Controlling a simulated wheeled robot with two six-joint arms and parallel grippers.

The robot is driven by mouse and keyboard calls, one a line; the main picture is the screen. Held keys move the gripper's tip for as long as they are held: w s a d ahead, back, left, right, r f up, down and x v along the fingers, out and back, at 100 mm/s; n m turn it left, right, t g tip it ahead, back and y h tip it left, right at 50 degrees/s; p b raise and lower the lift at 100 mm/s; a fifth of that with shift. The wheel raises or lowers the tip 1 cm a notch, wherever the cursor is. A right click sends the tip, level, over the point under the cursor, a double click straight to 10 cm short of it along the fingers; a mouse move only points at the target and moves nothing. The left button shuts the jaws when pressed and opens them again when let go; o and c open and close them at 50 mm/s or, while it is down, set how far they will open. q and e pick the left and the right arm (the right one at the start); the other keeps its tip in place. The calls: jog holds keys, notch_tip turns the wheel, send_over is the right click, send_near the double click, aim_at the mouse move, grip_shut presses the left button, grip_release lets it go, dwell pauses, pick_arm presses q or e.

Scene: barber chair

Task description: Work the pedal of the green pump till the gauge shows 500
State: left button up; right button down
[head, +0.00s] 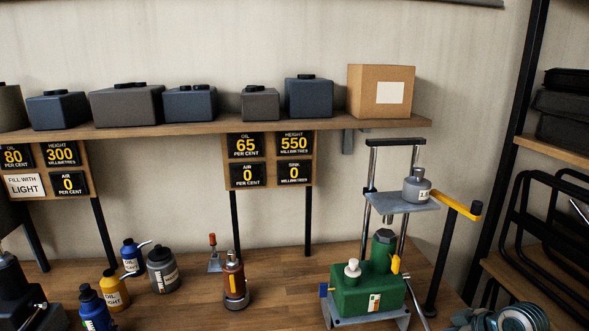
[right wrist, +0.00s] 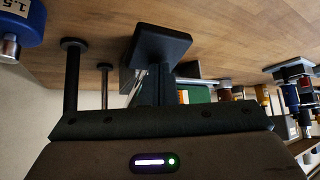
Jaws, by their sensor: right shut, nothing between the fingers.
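The green pump (head: 368,291) stands on the wooden bench at the right in the head view, on a grey metal foot. Above it, a grey platform (head: 402,202) between two upright rods bears a grey weight (head: 417,186). A bar with a yellow end (head: 460,208) reaches right from the frame, by a black post. The nearby gauge panel reads height 550 (head: 294,142), oil 65, air 0 and sink 0. My right gripper (right wrist: 160,48) is shut and empty in the right wrist view. Part of the green pump (right wrist: 200,94) shows behind it.
Several bottles and small jacks, such as a red-brown one (head: 233,281), stand left of the pump. A second panel reads height 300 (head: 61,153). The shelf (head: 210,128) bears dark boxes and a carton (head: 381,91). A black rack (head: 510,150) stands at right.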

jog(key=shift+w+f+b, duration=0.1)
jog(key=shift+f+b, duration=0.3)
jog(key=shift+f, duration=0.85)
jog(key=shift+w+a+f+b, duration=0.1)
jog(key=shift+w+f+b, duration=0.1)
jog(key=shift+f+b, duration=0.2)
jog(key=shift+w+f+b, duration=0.2)
jog(key=shift+f+b, duration=0.05)
jog(key=shift+f, duration=0.25)
jog(key=shift+r, duration=0.15)
dwell(0.5)
jog(key=r+p, duration=0.3)
jog(key=s+r+p, duration=0.1)
jog(key=r+p, duration=0.5)
jog(key=shift+s+r+p, duration=0.1)
jog(key=shift+s+p, duration=0.05)
jog(key=shift+p, duration=0.15)
jog(key=shift+r, duration=0.15)
jog(key=shift+s, duration=0.15)
